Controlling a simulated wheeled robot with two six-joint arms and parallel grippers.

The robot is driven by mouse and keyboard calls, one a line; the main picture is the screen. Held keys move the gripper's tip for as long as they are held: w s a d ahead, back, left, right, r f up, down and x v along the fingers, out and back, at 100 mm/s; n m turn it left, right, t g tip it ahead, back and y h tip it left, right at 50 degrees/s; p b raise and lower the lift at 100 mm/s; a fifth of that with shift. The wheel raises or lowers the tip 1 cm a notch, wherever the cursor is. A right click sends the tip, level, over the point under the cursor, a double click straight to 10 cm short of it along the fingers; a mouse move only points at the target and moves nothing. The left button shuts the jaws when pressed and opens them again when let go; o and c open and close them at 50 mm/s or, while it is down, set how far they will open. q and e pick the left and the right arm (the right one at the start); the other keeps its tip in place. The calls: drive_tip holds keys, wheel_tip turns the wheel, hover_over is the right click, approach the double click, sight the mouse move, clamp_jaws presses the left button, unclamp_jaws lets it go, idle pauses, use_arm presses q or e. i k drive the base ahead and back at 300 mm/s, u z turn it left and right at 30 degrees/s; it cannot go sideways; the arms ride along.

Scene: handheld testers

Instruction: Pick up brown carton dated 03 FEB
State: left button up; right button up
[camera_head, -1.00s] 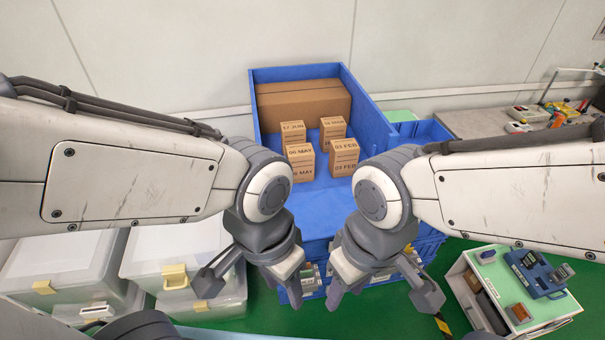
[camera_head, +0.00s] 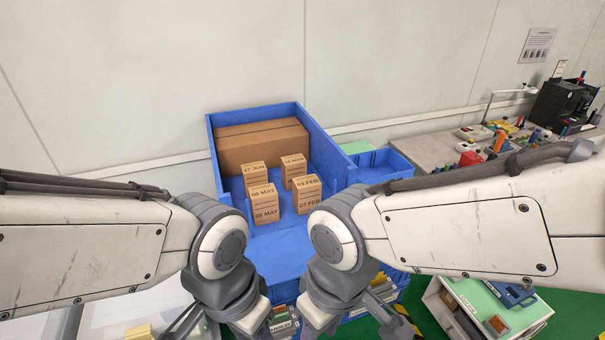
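The brown carton dated 03 FEB (camera_head: 307,194) stands upright in the open-fronted blue bin (camera_head: 283,250), front right of a small group of cartons. The date shows on its top and front. My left gripper (camera_head: 222,326) and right gripper (camera_head: 355,322) are in front of and below the carton, at the bottom edge of the view. Both have their fingers spread and look empty, with the fingertips partly cut off. Neither touches the carton.
Cartons dated 06 MAY (camera_head: 264,204), 17 JUN (camera_head: 255,175) and one at back right (camera_head: 294,170) stand close by. A large brown box (camera_head: 262,146) fills the bin's back. A cluttered bench (camera_head: 440,150) and a small cart (camera_head: 480,315) are at right.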

sight(306, 190)
drive_tip(key=z, duration=0.7)
drive_tip(key=i, duration=1)
drive_tip(key=u, duration=0.05)
